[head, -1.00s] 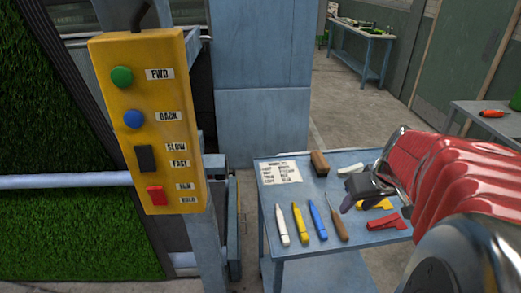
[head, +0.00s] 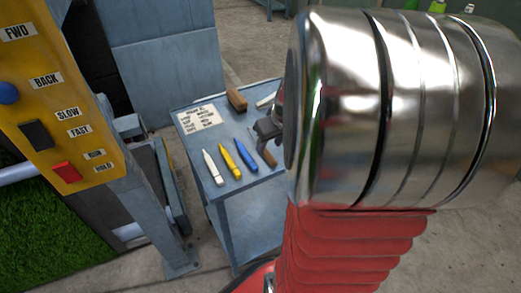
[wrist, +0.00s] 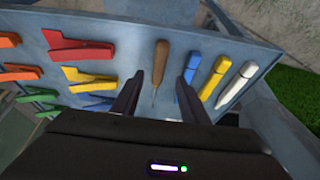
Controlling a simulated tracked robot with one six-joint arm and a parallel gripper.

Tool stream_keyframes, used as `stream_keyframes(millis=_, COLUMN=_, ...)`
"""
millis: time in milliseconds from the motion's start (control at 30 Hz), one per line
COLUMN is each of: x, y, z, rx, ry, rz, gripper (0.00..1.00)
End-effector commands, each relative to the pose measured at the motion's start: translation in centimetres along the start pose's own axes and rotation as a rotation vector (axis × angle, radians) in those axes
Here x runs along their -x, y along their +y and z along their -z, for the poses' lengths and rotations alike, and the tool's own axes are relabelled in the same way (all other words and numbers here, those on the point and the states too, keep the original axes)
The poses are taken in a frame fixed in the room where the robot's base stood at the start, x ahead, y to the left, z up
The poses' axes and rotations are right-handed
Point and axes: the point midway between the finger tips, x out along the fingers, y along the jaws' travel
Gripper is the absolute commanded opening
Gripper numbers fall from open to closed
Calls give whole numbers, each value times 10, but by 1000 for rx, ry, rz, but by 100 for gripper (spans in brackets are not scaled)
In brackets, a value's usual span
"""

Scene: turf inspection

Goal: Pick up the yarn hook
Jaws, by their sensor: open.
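The yarn hook has a brown wooden handle and a thin metal shank. It lies on the blue-grey cart (head: 262,203), and only its handle (head: 269,156) shows in the head view, beside my gripper. In the wrist view the hook's handle (wrist: 160,62) points away from me and its shank runs toward me. My gripper (wrist: 158,84) is open, with its two dark fingers on either side of the shank in the picture. Its height above the cart is unclear. In the head view my gripper (head: 266,132) is partly hidden by my arm.
Blue (head: 247,154), yellow (head: 231,159) and white (head: 213,166) marker-like tools lie beside the hook. Red (wrist: 80,47), yellow (wrist: 90,79) and other coloured clips lie on its other side. A label sheet (head: 199,118) and wooden block (head: 237,99) sit behind. A yellow control box (head: 65,110) stands left.

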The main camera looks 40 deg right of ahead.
Motion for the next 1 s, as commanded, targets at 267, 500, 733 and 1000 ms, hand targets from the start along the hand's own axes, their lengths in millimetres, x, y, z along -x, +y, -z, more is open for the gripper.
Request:
stream_keyframes(millis=267, x=-13, y=1, z=-1, rx=0, ry=-2, rz=1, gripper=41)
stream_keyframes(millis=500, x=-39, y=2, z=-2, rx=0, ry=-2, rz=1, gripper=41)
stream_keyframes(millis=733, x=-52, y=2, z=-2, rx=0, ry=-1, rz=0, gripper=41)
stream_keyframes(millis=1000, x=-52, y=2, z=-2, rx=0, ry=0, rz=-1, gripper=41)
